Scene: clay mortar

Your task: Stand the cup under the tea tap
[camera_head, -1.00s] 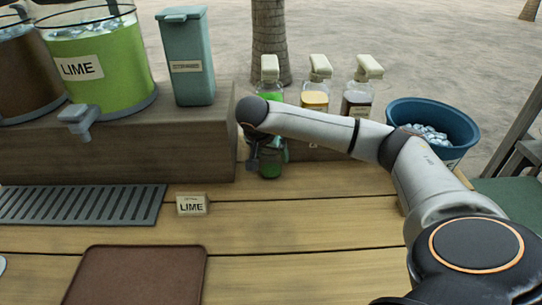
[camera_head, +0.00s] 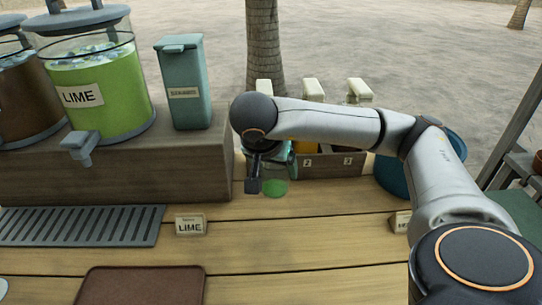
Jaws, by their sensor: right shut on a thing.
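A clear cup (camera_head: 275,187) with green in its bottom is at my right gripper (camera_head: 264,180), in front of the syrup rack. The gripper is shut on the cup; the wrist hides part of both. I cannot tell whether the cup touches the counter. A brown dispenser (camera_head: 26,83), perhaps the tea, stands at the far left, cut by the frame edge. Its tap is not visible. The grey slatted drip tray (camera_head: 80,227) lies on the counter below the dispensers' ledge. My left gripper is not in view.
The green LIME dispenser (camera_head: 105,97) has a grey tap (camera_head: 80,147) over the tray. A teal bin (camera_head: 185,85) stands on the wooden ledge (camera_head: 190,165). A LIME card (camera_head: 190,225) and brown mat (camera_head: 140,287) are nearer. The blue tub (camera_head: 388,178) is partly hidden by my arm.

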